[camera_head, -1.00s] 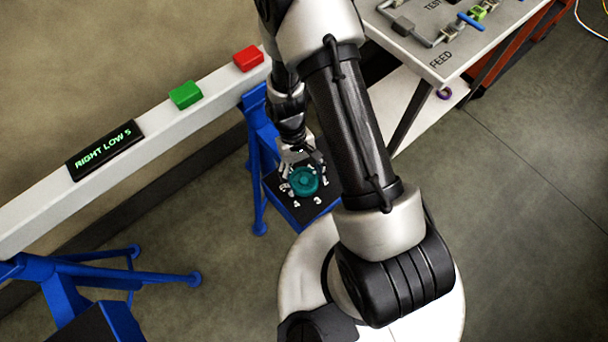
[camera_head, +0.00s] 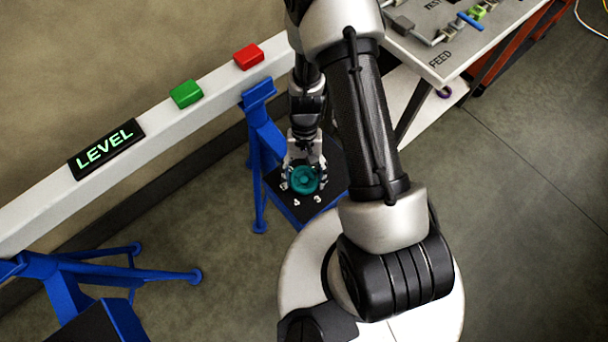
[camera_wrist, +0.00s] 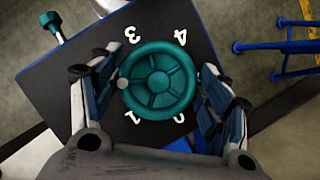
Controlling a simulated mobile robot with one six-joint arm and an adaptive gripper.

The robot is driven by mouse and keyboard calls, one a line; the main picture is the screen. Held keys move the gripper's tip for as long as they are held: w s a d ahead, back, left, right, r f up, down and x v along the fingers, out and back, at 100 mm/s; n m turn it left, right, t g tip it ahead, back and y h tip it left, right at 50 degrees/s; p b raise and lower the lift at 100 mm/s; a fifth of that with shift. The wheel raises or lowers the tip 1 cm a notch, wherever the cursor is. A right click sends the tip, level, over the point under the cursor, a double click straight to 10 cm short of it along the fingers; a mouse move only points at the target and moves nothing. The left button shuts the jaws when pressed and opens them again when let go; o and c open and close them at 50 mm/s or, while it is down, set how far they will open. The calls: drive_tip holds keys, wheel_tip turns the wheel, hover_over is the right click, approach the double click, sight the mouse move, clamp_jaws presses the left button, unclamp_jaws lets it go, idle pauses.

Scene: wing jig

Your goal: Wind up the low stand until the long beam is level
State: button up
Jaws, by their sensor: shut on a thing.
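The long white beam (camera_head: 40,208) runs diagonally across the head view and rests on two blue stands. Its display (camera_head: 106,148) reads "LEVEL" in green. The right stand (camera_head: 262,135) carries a black plate (camera_head: 330,172) with a teal round knob (camera_head: 304,179) and white numbers around it. In the wrist view the knob (camera_wrist: 158,80) sits between the two fingers of my gripper (camera_wrist: 160,92), which is shut on it. The numbers 3 and 4 show beyond the knob; others are partly hidden by the fingers.
A green block (camera_head: 186,94) and a red block (camera_head: 249,56) sit on the beam. The left stand (camera_head: 70,285) spreads its legs at lower left. A bench (camera_head: 440,58) marked "FEED" stands at upper right. The floor at right is clear.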

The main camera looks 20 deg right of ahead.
drive_tip(key=o, duration=1.1)
drive_tip(key=shift+c, duration=0.2)
drive_tip(key=v, duration=1.2)
drive_tip(key=shift+w, duration=0.1)
